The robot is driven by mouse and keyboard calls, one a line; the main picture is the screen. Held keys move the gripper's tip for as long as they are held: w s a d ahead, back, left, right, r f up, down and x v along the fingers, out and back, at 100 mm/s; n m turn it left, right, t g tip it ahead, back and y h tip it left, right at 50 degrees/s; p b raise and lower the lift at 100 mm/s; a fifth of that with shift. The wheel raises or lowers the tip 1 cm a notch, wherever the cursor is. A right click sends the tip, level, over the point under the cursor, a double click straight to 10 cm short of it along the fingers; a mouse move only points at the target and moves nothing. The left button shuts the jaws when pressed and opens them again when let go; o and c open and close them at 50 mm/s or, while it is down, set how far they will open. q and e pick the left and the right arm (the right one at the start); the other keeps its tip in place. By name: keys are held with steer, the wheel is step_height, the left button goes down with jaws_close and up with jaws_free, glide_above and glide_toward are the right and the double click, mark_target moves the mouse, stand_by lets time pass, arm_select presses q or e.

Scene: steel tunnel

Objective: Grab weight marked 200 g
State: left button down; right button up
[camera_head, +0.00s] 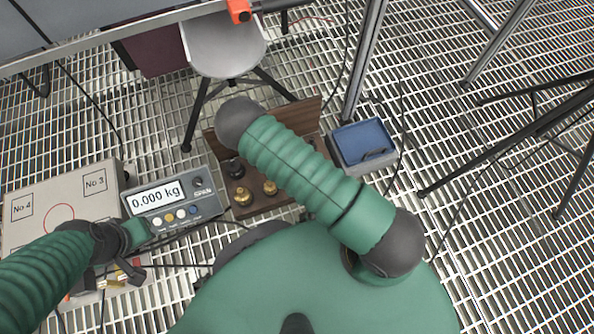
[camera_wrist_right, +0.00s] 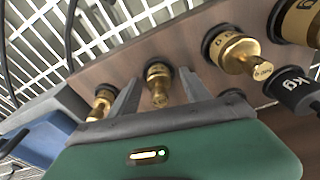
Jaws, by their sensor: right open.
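A brown wooden weight holder (camera_wrist_right: 150,50) carries several brass weights in a row. A brass weight (camera_wrist_right: 158,85) stands between the fingertips of my open right gripper (camera_wrist_right: 155,93), with no clear contact. A smaller brass weight (camera_wrist_right: 101,103) is left of the fingers. A larger brass weight (camera_wrist_right: 241,53) to the right has a small mark, too blurred to read surely. In the head view, my right arm covers much of the holder (camera_head: 263,206) and hides the right gripper; two brass weights (camera_head: 242,196) (camera_head: 270,187) show. My left gripper (camera_head: 130,270) is by the scale; its jaws are unclear.
A bigger brass weight (camera_wrist_right: 302,22) and a black weight marked Kg (camera_wrist_right: 293,90) stand at the right. A scale display (camera_head: 158,195) reads 0.000 kg. A stool (camera_head: 224,48) stands behind; cables cross the grating.

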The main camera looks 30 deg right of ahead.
steer(key=shift+r, duration=0.1)
jaws_close()
stand_by(0.4)
